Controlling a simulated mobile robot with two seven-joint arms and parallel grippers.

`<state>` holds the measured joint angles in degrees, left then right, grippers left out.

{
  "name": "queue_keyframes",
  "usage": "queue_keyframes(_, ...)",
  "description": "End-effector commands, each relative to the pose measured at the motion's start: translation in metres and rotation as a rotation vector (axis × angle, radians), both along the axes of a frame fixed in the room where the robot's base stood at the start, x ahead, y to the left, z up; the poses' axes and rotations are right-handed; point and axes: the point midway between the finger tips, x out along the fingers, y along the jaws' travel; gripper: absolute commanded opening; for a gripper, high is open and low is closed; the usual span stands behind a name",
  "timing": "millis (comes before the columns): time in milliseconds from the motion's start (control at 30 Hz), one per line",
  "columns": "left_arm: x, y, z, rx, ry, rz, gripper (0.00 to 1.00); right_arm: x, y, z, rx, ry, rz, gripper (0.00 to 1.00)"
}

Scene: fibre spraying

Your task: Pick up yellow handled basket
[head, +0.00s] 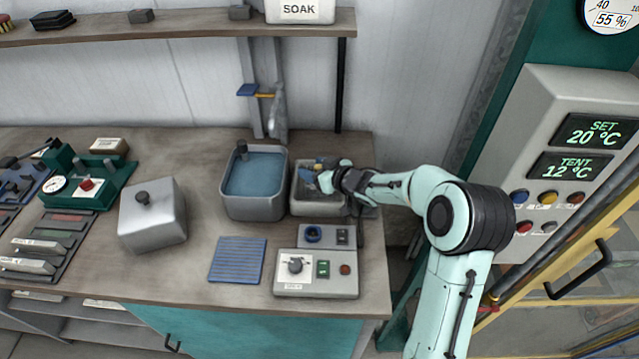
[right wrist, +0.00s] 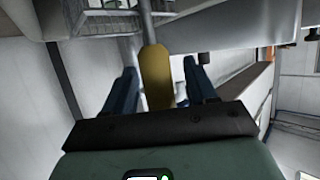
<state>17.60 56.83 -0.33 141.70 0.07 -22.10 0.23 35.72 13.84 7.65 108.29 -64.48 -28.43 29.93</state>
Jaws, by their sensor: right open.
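The yellow handle (right wrist: 157,75) stands between the two blue fingers of my right gripper (right wrist: 160,82) in the right wrist view, with a gap on each side. A wire mesh basket (right wrist: 100,22) shows beyond it, partly cut off by the top edge. In the head view my right gripper (head: 316,178) is open over a grey basin (head: 318,206) at the back right of the bench. A small bit of yellow shows by the fingers there; the gripper hides most of the basket. My left gripper is in neither view.
A basin of blue liquid (head: 255,176) stands just left of the grey basin. A control box (head: 318,285) and a blue ribbed mat (head: 238,260) lie in front. A lidded metal box (head: 152,218) stands further left. A shelf (head: 180,25) runs above.

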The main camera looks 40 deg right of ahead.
Motion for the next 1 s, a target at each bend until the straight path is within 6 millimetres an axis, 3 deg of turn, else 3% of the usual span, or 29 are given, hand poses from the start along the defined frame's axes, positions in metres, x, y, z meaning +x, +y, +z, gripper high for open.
queue_keyframes(100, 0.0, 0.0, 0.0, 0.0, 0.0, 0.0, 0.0, 0.0, 0.0, 0.0, 0.0, 0.0, 0.0, 0.56)
queue_keyframes(267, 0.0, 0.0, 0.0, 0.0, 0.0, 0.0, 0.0, -0.001, 0.0, 0.0, 0.0, 0.0, 0.0, 0.04)
queue_keyframes(300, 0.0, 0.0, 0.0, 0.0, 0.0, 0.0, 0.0, -0.001, 0.0, 0.0, 0.0, 0.0, 0.0, 0.0)
queue_keyframes(633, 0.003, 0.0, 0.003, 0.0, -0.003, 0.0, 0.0, 0.0, 0.0, 0.007, -0.001, -0.003, 0.0, 0.0)
queue_keyframes(1000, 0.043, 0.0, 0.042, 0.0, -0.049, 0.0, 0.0, 0.003, 0.0, 0.082, -0.002, -0.011, 0.001, 0.0)
